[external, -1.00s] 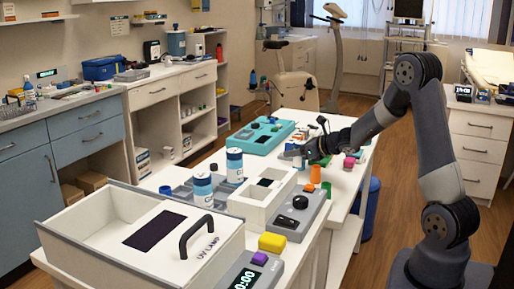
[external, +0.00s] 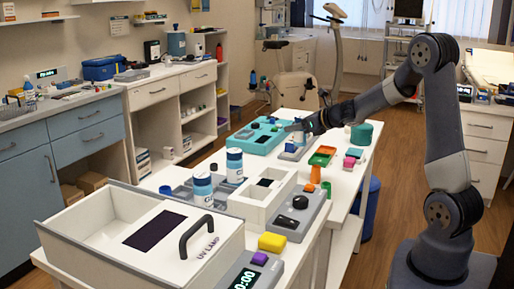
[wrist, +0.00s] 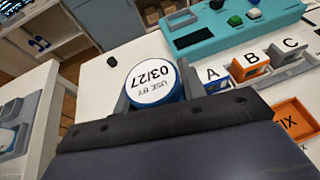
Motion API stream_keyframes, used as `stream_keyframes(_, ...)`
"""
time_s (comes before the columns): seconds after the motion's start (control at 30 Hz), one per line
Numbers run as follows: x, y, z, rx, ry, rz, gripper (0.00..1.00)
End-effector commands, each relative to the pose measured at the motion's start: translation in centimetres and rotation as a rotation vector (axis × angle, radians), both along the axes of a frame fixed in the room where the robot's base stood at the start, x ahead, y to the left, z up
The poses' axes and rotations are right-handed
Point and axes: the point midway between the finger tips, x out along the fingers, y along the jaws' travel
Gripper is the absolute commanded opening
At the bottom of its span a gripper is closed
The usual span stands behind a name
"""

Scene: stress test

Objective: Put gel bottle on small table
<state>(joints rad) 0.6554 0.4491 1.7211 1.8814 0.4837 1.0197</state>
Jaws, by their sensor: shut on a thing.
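My gripper (external: 292,128) is over the far part of the long white table (external: 343,185), beside the teal panel (external: 258,137). In the wrist view my gripper (wrist: 155,95) is shut on a round blue bottle (wrist: 190,82) whose white end reads "USE BY 03/27". Its side label is hidden, so I cannot tell if it is the gel bottle. Two similar blue and white bottles stand nearer the camera, a front one (external: 203,190) and a back one (external: 235,165); their labels are too small to read. Which surface is the small table is unclear.
Slots marked A, B and C (wrist: 250,68) and an orange tray (wrist: 297,118) lie right of the held bottle. A bare white patch (wrist: 105,92) lies left of the bottle.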

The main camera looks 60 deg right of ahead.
Motion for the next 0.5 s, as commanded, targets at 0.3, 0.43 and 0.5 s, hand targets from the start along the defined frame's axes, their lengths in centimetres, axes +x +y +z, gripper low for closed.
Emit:
stream_keyframes(0.3, -0.2, -0.2, 1.4, -0.001, -0.002, -0.007, 0.1)
stream_keyframes(0.43, -2.3, -1.7, 4.1, -0.011, -0.017, -0.092, 0.1)
stream_keyframes(0.5, -4.1, -2.8, 6.0, -0.018, -0.024, -0.16, 0.1)
